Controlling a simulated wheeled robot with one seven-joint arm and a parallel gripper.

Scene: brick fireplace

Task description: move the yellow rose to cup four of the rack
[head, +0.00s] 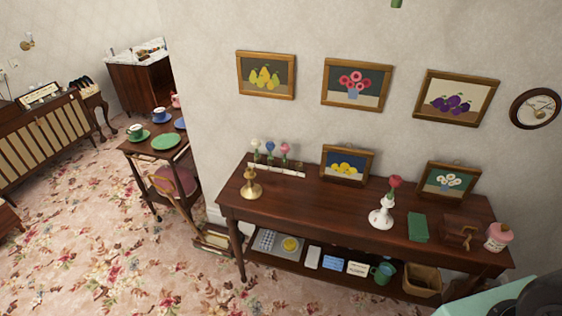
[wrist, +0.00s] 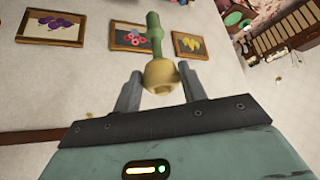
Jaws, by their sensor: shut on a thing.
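My gripper (wrist: 161,84) is shut on the yellow rose (wrist: 160,74), whose pale yellow head sits between the fingers with its green stem pointing up in the wrist view. The gripper is out of the head view; a small green piece (head: 397,3) at its top edge may be the stem's end. The rack (head: 288,170) is a low white strip at the left back of the dark wooden table. Cup numbers are too small to read.
Framed pictures hang on the wall above.

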